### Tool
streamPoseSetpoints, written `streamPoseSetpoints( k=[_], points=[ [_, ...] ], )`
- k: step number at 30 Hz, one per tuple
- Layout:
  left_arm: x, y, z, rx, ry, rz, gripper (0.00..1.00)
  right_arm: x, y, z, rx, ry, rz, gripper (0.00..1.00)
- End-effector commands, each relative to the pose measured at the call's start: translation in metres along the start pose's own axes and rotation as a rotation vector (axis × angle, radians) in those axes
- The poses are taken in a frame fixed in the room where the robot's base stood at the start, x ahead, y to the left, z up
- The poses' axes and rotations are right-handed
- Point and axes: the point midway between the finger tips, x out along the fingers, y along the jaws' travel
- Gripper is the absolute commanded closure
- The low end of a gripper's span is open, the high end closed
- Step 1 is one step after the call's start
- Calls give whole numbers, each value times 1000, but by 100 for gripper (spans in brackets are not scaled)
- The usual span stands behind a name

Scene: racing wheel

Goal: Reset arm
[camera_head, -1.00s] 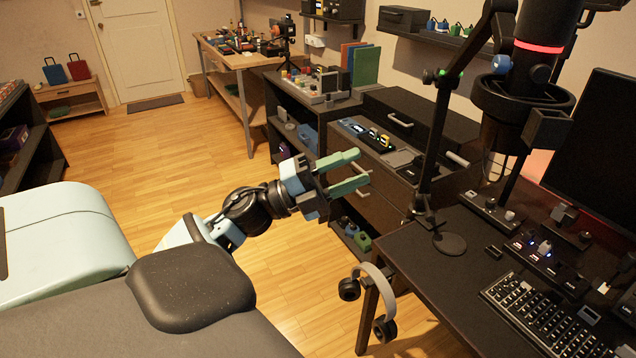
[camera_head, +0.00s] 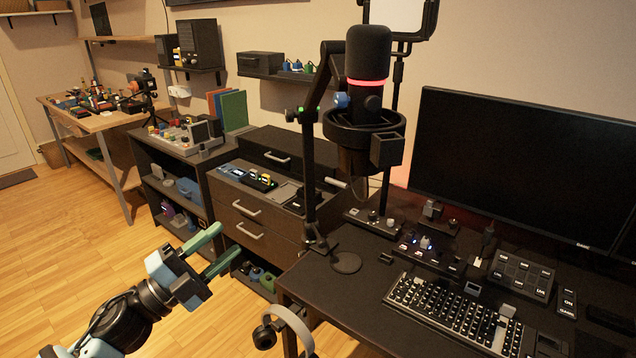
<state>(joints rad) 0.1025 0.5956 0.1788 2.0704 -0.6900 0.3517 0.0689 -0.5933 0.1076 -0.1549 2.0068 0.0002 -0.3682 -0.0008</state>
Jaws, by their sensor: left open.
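My left gripper (camera_head: 217,249) reaches in from the lower left in the head view. Its two green fingers are apart and nothing is between them. It hangs over the floor, in front of the dark drawer cabinet (camera_head: 226,212) and left of the black desk (camera_head: 375,318). I cannot tell whether its fingertips touch the cabinet. My right gripper is not in view.
A microphone (camera_head: 367,65) on a boom arm rises over the desk. A keyboard (camera_head: 455,310), a button box (camera_head: 522,274) and a monitor (camera_head: 520,165) are on the desk. Headphones (camera_head: 285,325) hang at its near left edge. Wooden floor (camera_head: 50,250) lies open at the left.

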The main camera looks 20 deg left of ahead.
Motion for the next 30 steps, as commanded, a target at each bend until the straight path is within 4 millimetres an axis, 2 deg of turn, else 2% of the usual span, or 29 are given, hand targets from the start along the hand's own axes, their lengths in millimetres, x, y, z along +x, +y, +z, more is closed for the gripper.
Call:
streamPoseSetpoints(
  k=[5, 8, 11, 14, 17, 20, 24, 27, 30],
  points=[
    [0, 0, 0, 1, 1, 0, 57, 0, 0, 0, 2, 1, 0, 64],
    [-10, 18, 1, -79, -52, 13, 57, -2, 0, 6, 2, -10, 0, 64],
    [-30, 52, 2, -221, -158, 39, 57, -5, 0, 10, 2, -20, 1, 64],
    [-59, 96, -1, -393, -296, 80, 57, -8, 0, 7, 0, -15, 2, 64],
    [-96, 144, -12, -571, -450, 134, 57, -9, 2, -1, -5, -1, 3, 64],
    [-136, 191, -33, -741, -608, 201, 57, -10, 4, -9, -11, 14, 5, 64],
    [-194, 247, -76, -957, -817, 300, 57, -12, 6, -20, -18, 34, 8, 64],
    [-232, 278, -112, -1091, -948, 371, 57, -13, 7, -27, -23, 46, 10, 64],
    [-261, 299, -147, -1197, -1052, 431, 57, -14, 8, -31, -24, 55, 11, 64]
  ],
)
